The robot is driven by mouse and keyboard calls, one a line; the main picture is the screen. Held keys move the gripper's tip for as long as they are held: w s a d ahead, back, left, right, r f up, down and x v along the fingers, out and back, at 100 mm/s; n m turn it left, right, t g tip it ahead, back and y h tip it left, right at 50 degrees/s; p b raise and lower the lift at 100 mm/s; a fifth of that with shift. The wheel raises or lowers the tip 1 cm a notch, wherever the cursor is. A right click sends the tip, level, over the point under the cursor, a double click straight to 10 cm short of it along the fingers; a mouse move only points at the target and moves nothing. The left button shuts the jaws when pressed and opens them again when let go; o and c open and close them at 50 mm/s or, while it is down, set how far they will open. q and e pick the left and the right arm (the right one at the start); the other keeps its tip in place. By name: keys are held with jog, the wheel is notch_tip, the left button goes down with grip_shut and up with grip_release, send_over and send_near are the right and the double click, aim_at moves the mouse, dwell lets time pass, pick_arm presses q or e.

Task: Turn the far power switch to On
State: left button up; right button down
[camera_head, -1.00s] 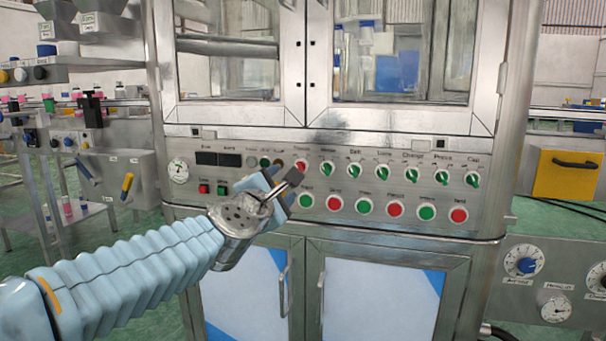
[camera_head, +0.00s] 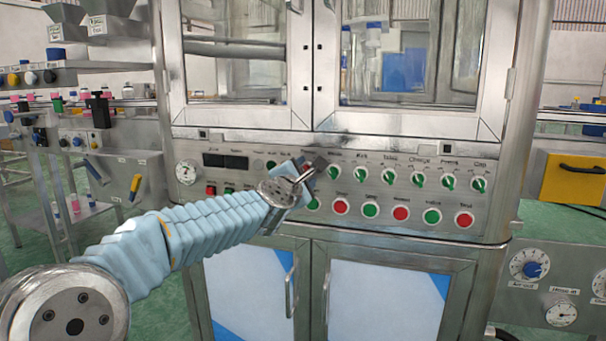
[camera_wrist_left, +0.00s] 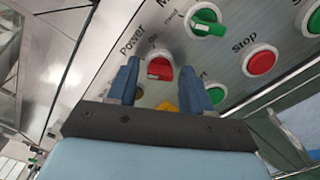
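The power switch is a red round knob (camera_wrist_left: 160,68) with a lighter bar across it, under the label "Power" on the steel panel (camera_wrist_left: 225,80). In the left wrist view it shows between the two blue fingertips of my left gripper (camera_wrist_left: 160,72), which are spread apart. I cannot tell whether they touch it. In the head view my left gripper (camera_head: 310,169) is at the upper row of the control panel (camera_head: 250,180) and covers most of this knob. My right gripper is not in view.
A green knob (camera_wrist_left: 207,20) sits beside the power switch, with a red Stop button (camera_wrist_left: 260,60) below it. A yellow part (camera_wrist_left: 168,107) shows between the fingers. Several green knobs (camera_head: 389,176) continue rightward along the panel, with red and green buttons (camera_head: 401,213) beneath.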

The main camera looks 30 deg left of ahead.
pick_arm(q)
grip_shut()
jog(key=shift+m, duration=0.4)
jog(key=shift+m+p, duration=2)
jog(key=shift+m, duration=3.6)
jog(key=shift+o, duration=0.9)
grip_release()
